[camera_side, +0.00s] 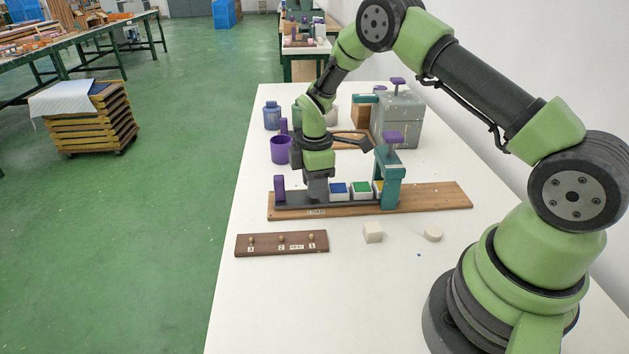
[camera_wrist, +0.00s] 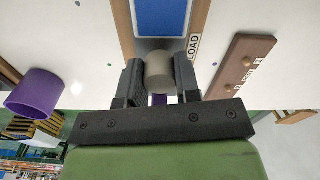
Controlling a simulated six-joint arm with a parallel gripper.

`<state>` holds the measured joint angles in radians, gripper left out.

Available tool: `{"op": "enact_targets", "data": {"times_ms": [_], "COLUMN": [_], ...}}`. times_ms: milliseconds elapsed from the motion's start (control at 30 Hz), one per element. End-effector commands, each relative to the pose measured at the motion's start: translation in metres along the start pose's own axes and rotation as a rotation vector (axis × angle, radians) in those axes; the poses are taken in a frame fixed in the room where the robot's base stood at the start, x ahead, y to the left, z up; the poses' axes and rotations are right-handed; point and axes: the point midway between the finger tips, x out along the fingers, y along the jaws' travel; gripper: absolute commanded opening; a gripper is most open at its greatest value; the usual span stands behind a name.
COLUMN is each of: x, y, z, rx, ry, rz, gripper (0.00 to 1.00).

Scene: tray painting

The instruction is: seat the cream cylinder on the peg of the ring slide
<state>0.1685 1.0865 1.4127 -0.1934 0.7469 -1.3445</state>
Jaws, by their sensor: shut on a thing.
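My gripper (camera_side: 317,190) points down over the near-left end of the dark slide (camera_side: 345,198) on the long wooden board. In the wrist view its two dark fingers (camera_wrist: 160,72) are shut on the cream cylinder (camera_wrist: 161,62), which looks greyish there. The cylinder does not show clearly in the side view, as the fingers cover it. A purple upright handle (camera_side: 279,188) stands at the slide's left end. I cannot make out the peg; it may be hidden under the cylinder or fingers. I cannot tell whether the cylinder touches the slide.
Blue (camera_side: 338,191) and green (camera_side: 361,189) trays sit right of my gripper, before a teal arch (camera_side: 390,180). A brown peg board (camera_side: 282,243), cream cube (camera_side: 373,232) and cream disc (camera_side: 433,234) lie in front. A purple cup (camera_side: 280,149) stands behind.

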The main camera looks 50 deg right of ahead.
Motion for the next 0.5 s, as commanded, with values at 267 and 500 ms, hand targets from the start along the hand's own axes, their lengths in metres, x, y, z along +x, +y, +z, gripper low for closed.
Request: {"op": "enact_targets", "data": {"times_ms": [267, 500], "x": [0.0004, 0.0045], "y": [0.0, -0.0002], "z": [0.0, 0.0001], "rx": [0.0, 0.0], "ry": [0.0, 0.0], "rz": [0.0, -0.001], "gripper": [0.08, 0.08]}}
